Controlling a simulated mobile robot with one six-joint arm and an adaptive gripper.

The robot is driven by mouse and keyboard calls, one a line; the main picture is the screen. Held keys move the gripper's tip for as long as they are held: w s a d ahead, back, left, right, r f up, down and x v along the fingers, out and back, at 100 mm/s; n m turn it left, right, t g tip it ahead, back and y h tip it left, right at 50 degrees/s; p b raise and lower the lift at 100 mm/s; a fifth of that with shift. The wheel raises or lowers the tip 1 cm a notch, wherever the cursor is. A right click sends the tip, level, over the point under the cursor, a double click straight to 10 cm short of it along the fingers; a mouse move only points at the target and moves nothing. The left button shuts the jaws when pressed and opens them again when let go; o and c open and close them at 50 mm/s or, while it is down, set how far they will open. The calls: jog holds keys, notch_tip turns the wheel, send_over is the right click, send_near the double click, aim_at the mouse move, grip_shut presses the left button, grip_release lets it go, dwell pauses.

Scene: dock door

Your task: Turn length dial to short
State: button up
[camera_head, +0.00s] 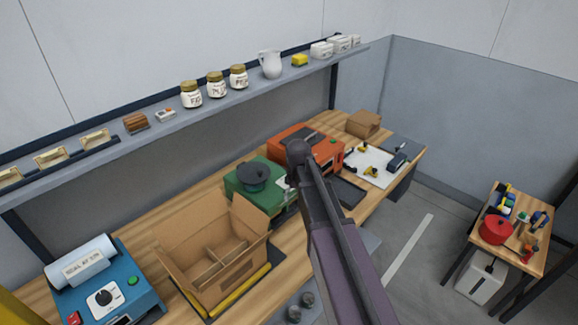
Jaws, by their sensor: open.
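A blue machine (122,284) with a pale roll on top stands at the front left of the workbench. The dial's markings and setting are too small to read. A green button (132,281) sits to its right and a red button (73,318) to its left. My arm rises from the bottom, right of the open box and well away from the dial. My gripper cannot be made out in this view.
An open cardboard box (168,270) with dividers stands right of the blue machine. Behind are a green machine (240,189) with a dark round top and an orange machine (322,145). A shelf (165,130) with jars runs above. A side table (505,262) stands at right.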

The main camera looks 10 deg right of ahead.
jog(key=w+r+p, duration=0.9)
jog(key=w+r, duration=0.2)
jog(key=w, duration=0.2)
jog(key=shift+w, duration=0.35)
jog(key=shift+f, duration=0.25)
notch_tip(320, 180, down, 13)
jog(key=b, duration=1.3)
jog(key=shift+f, duration=0.2)
jog(key=c, duration=1.1)
